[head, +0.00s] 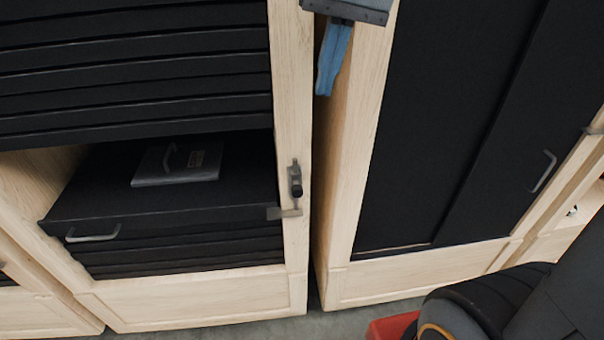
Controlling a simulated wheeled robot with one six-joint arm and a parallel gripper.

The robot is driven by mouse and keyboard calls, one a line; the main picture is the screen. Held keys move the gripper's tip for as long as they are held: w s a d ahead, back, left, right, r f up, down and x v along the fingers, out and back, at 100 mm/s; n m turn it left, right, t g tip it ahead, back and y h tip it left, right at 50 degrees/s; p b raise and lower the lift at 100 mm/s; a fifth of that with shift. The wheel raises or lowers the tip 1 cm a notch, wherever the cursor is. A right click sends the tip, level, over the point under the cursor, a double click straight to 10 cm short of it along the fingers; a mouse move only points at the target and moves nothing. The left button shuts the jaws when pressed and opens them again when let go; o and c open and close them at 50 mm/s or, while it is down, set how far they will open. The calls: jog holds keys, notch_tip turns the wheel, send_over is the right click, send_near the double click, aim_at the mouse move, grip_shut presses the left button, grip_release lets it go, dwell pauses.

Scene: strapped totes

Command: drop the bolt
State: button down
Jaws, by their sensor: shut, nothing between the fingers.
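The bolt (296,180) is a small grey metal fitting with a black knob. It is mounted upright on the pale wooden post (294,110) to the right of the slatted cabinet. Just below it, a flat metal tab (285,212) sticks out from the right corner of a black panel (105,195) across to the post. Whether the bolt's lower end touches the tab is too small to tell. My gripper is not in view; only dark parts of my arm show at the bottom right, well apart from the bolt.
A grey plate with a handle (178,166) lies on the black panel. The panel has a front handle (92,235), with black slats above. A blue hanging piece (333,58) is at the top. A black sliding door (440,110) stands right, a red object (388,328) below.

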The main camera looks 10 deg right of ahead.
aim_at(299, 187)
jog(key=a+f+p, duration=0.1)
jog(key=f, duration=0.6)
jog(key=a+f+p, duration=0.1)
jog(key=f, duration=0.6)
jog(key=a+f+p, duration=0.1)
jog(key=a+f, duration=0.1)
jog(key=f, duration=0.5)
jog(key=shift+a+f, duration=0.1)
jog(key=shift+f, duration=0.25)
jog(key=shift+f, duration=0.1)
notch_tip(299, 187, down, 3)
jog(key=shift+f+b, duration=0.15)
jog(key=shift+b, duration=0.85)
jog(key=shift+s, duration=0.1)
